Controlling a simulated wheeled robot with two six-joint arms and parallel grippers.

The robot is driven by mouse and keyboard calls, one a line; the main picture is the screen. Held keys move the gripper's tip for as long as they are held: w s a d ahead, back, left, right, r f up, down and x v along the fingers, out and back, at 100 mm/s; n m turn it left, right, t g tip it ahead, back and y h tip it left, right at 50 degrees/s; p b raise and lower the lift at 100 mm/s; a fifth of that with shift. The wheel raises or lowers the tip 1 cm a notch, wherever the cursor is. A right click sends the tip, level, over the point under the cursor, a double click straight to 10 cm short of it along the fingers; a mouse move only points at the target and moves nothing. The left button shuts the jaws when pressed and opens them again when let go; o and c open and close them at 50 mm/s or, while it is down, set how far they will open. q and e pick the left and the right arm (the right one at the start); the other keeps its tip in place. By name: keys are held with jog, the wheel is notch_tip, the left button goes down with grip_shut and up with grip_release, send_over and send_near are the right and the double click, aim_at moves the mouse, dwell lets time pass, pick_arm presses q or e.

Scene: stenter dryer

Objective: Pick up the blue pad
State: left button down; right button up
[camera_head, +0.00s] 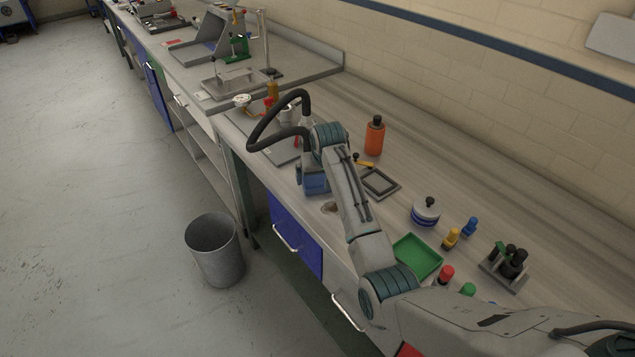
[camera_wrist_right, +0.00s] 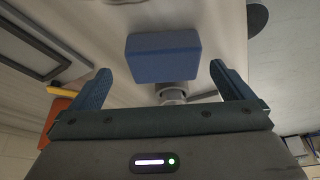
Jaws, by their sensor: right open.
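The blue pad (camera_wrist_right: 163,57) is a small blue block. In the right wrist view it shows ahead of my right gripper (camera_wrist_right: 160,70), between the lines of the two fingers, with a grey round part behind it. The right gripper is open, with a finger on either side and nothing held. In the head view a blue block, which looks like the same pad (camera_head: 315,181), shows near the bench's front edge beside my right wrist. My arm hides most of the right gripper there. I cannot tell whether the fingers touch the pad. My left gripper is not in view.
A dark square frame (camera_head: 380,182) and an orange bottle (camera_head: 374,138) are right of the pad. A green tray (camera_head: 418,258), a round blue-banded container (camera_head: 426,212) and small coloured bottles lie further right. A grey bin (camera_head: 214,250) stands on the floor before the bench.

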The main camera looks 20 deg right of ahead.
aim_at(317, 180)
jog(key=shift+w+a+f+p, duration=0.15)
jog(key=shift+w+f+p, duration=0.35)
jog(key=shift+w, duration=0.1)
jog(key=shift+x, duration=0.85)
jog(key=shift+w+f, duration=0.2)
jog(key=shift+f, duration=0.3)
jog(key=shift+r, duration=0.1)
jog(key=c, duration=1)
